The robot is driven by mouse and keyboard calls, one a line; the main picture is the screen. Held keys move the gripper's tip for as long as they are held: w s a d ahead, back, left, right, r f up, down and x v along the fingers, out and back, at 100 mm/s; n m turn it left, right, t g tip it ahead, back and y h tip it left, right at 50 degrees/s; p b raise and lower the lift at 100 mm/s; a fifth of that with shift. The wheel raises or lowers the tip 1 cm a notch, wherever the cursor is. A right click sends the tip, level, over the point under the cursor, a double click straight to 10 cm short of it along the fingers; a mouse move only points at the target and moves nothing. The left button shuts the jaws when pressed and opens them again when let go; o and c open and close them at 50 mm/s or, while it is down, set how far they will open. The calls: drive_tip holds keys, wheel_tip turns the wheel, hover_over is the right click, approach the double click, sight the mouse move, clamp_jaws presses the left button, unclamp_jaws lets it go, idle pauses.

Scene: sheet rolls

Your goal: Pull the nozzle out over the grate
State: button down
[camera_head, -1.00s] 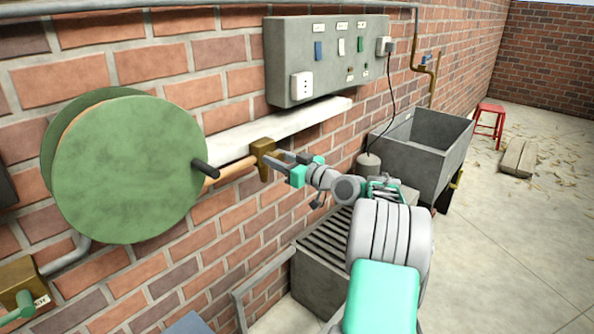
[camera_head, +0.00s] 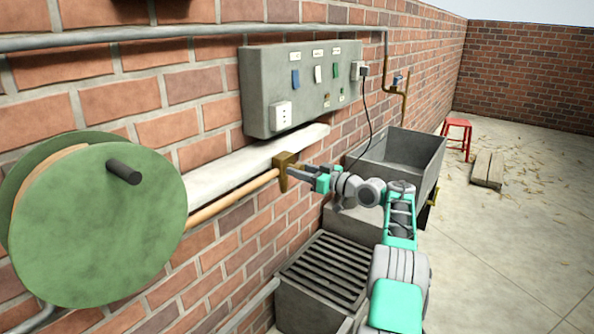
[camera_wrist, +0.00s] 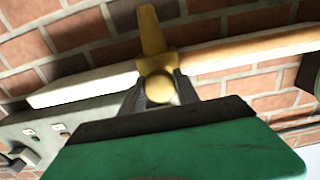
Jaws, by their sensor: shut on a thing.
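The brass nozzle (camera_head: 284,166) is at the end of an orange-tan hose (camera_head: 235,200) that runs out straight from the green reel (camera_head: 100,225). My gripper (camera_head: 292,172) is shut on the nozzle and holds it in the air in front of the brick wall. In the wrist view the nozzle (camera_wrist: 155,62) sits between my two grey fingers, and the hose (camera_wrist: 250,48) leads off to the right. The slatted grate (camera_head: 328,262) tops a grey box, lower and to the right of the nozzle in the head view. The nozzle appears short of the grate's middle.
A white ledge (camera_head: 235,170) runs along the wall behind the hose, below a grey switch box (camera_head: 300,85). A grey trough (camera_head: 412,158) stands beyond the grate. The floor at right is open.

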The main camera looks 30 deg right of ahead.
drive_tip(key=c, duration=0.9)
unclamp_jaws()
drive_tip(key=shift+a, duration=0.1)
drive_tip(key=b+v, duration=0.1)
drive_tip(key=v, duration=0.7)
drive_tip(key=shift+w+a, duration=0.1)
